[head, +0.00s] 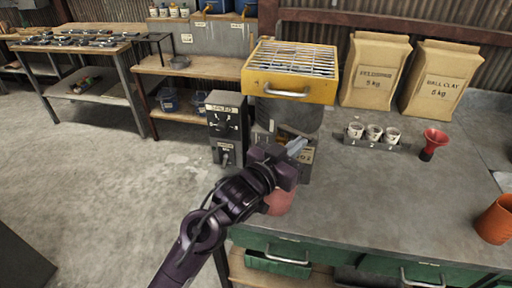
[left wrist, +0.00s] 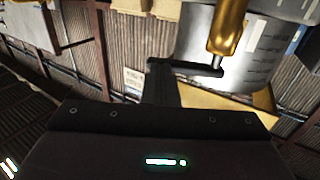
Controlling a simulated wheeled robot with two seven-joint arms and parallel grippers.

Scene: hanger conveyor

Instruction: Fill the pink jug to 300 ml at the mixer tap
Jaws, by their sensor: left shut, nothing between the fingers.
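A pinkish rounded thing, probably the pink jug (head: 279,203), shows partly behind my left gripper at the bench's front edge. My arm hides most of it, and its water level cannot be seen. My left gripper (head: 297,147) is shut and empty, in front of a grey tank (head: 290,115) under a yellow rack. In the left wrist view a brass tap (left wrist: 228,28) stands before a tank with graduation marks (left wrist: 266,50). A dark bar (left wrist: 190,66) lies just below the tap, close to my gripper; whether they touch cannot be told. My right gripper is out of view.
A dark control box (head: 227,128) stands left of the tank. A yellow rack (head: 290,72) tops it. Two paper bags (head: 375,70), several small cups (head: 374,133), a red funnel (head: 433,142) and an orange pot (head: 495,220) are to the right. The bench's front middle is clear.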

